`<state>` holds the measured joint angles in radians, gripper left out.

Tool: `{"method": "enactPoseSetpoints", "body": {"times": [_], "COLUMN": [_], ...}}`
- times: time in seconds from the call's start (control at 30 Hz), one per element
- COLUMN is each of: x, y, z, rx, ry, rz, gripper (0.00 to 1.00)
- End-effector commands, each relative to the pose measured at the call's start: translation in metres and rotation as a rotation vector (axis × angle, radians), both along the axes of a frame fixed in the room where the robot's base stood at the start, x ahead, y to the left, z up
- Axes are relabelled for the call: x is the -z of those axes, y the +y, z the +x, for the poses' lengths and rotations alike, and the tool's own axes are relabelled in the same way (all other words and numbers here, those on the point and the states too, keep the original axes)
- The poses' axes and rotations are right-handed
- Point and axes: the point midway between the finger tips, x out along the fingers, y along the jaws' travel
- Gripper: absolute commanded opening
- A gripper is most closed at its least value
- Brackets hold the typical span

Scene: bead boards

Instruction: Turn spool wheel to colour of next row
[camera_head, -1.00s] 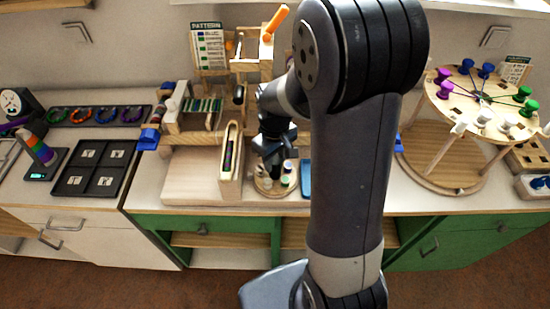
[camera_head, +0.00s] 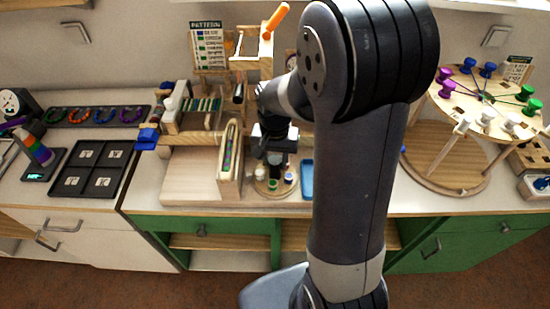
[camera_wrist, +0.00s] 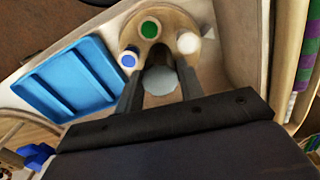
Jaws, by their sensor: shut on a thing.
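A small round wooden wheel (camera_head: 272,194) stands on the counter in front of my arm. In the wrist view the wheel (camera_wrist: 166,44) carries a green-topped spool (camera_wrist: 148,28), a blue-topped spool (camera_wrist: 128,60) and a white spool (camera_wrist: 188,42). My gripper (camera_head: 276,160) points down over the wheel. In the wrist view its fingers (camera_wrist: 160,88) are shut on a pale round-topped piece (camera_wrist: 162,80) at the wheel. Anything behind the gripper is hidden.
A tall wooden holder (camera_head: 225,172) stands close left of the wheel, and a blue tray (camera_head: 306,180) close right. A large spool stand (camera_head: 455,112) with purple, blue, green and white spools is farther right. A black tray (camera_head: 82,184) lies left.

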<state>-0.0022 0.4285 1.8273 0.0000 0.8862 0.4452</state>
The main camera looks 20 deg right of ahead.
Motion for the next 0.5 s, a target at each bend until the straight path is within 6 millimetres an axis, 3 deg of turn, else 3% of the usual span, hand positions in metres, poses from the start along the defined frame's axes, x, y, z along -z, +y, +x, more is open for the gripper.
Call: {"method": "enactPoseSetpoints", "body": {"times": [0.5], "x": [-0.0011], "y": [0.0001], "z": [0.0008], "rx": [0.181], "ry": [-0.002], "rz": [0.000], "gripper": [0.13]}}
